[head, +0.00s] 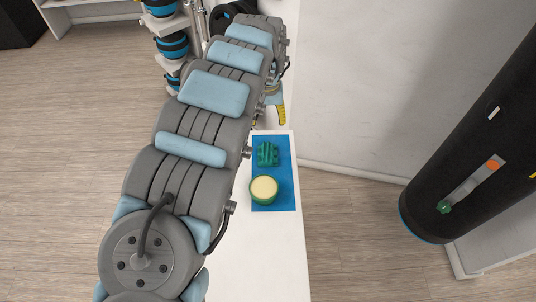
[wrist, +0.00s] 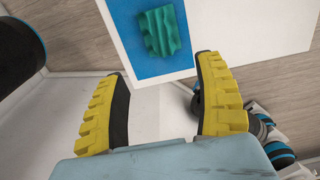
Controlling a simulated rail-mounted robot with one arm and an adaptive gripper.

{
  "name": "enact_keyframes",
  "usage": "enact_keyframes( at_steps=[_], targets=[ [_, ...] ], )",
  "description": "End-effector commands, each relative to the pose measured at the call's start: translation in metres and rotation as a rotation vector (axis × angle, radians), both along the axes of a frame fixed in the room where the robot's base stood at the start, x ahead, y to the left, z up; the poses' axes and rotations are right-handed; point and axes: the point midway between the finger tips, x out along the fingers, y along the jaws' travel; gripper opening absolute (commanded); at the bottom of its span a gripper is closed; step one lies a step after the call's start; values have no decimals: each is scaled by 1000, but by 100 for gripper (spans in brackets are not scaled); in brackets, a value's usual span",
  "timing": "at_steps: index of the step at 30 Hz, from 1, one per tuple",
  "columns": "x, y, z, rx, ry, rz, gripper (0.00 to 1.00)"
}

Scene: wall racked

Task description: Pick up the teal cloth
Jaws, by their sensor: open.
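The teal cloth (head: 268,154) is a small crumpled, ridged piece lying on a blue mat (head: 286,190) on a white shelf or table. In the wrist view the cloth (wrist: 160,32) shows at the top, on the blue mat (wrist: 123,38). My gripper (wrist: 165,80) is open, with its two yellow and black fingers wide apart and nothing between them. The cloth lies beyond the fingertips, apart from them. In the head view my arm hides most of the gripper; only a yellow finger (head: 282,115) shows past it, above the mat's far end.
A green round container with a pale yellow top (head: 264,189) stands on the mat close to the cloth. A white wall (head: 350,90) runs along the right side. A large black cylinder (head: 475,130) stands at right. Blue and black items (head: 172,45) sit on a rack behind.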

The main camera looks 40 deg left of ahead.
Motion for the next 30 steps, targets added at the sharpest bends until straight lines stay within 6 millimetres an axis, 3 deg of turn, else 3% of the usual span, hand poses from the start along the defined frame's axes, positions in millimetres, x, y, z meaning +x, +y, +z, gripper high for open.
enact_keyframes(
  at_steps=[18,30],
  targets=[
    [1,0,-84,-1,-3,-2,70],
    [1,0,-117,0,-3,-2,70]
  ],
)
